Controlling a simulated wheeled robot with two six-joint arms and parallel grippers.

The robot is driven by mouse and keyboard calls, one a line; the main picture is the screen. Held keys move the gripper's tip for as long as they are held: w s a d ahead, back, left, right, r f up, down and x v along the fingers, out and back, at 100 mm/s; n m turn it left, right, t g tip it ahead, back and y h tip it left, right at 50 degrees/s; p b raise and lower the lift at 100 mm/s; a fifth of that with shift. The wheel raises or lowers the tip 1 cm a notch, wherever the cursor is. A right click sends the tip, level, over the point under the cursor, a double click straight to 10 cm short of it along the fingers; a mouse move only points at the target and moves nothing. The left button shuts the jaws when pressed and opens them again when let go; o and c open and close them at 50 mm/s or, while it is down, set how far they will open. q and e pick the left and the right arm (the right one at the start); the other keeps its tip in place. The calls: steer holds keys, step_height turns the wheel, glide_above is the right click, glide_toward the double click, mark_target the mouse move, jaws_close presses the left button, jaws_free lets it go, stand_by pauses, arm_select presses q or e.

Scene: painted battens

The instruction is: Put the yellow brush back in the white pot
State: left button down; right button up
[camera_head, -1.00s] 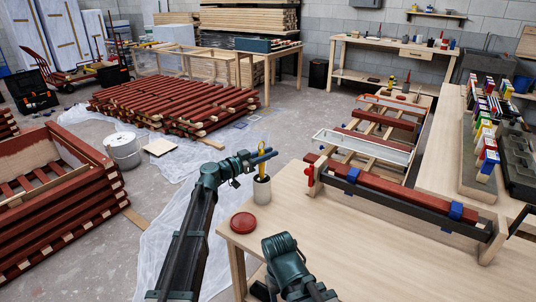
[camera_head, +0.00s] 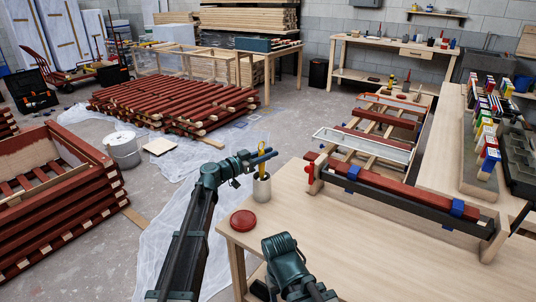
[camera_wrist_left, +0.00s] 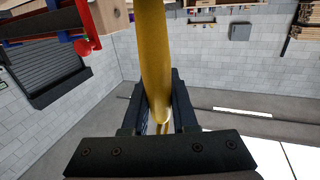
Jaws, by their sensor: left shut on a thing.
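The yellow brush (camera_head: 262,146) is upright in my left gripper (camera_head: 264,157), which is shut on it. The brush also shows large in the left wrist view (camera_wrist_left: 155,60), running between the two fingers (camera_wrist_left: 158,115).
A red round lid (camera_head: 243,221) lies on the table (camera_head: 330,232) left of the pot. A rack with red battens and blue clamps (camera_head: 400,187) stands to the right. A white bucket (camera_head: 123,150) is on the floor behind. The table's near middle is clear.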

arm_select(q)
steer(key=shift+f+b, duration=0.35)
steer(key=shift+f, duration=0.1)
steer(key=c, duration=0.6)
jaws_free()
steer(key=v, duration=1.3)
steer(key=shift+s+a, duration=0.25)
steer(key=shift+a, duration=0.1)
